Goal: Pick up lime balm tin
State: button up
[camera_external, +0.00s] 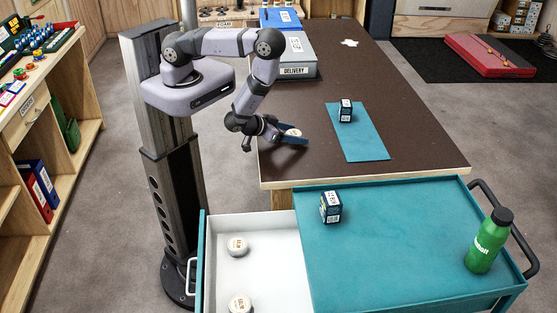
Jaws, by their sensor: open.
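Several round, pale tins with small lettering are in view, and I cannot tell from the lettering which is the lime balm tin. One tin (293,132) is at the near left end of the brown table, on or beside a small dark blue piece (293,141). Two more tins lie in the white section of the teal cart, one farther back (238,246) and one at the front (239,303). My gripper (262,136) is open at the table's left edge, just left of the tin there. Contact with that tin cannot be made out.
The brown table (390,100) bears a teal mat (362,142) with a dark box (345,110), and a grey delivery bin (296,58). The cart's teal top (400,230) holds another dark box (330,207) and a green bottle (488,241). Its middle is clear.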

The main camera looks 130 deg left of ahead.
aim_at(294, 133)
jog(key=c, duration=1.1)
jog(key=shift+c, duration=0.2)
jog(key=shift+r, duration=0.15)
jog(key=shift+r, duration=0.85)
notch_tip(294, 133, up, 7)
jog(key=shift+f+p, duration=0.15)
jog(key=shift+p, duration=0.7)
jog(key=shift+r+p, duration=0.65)
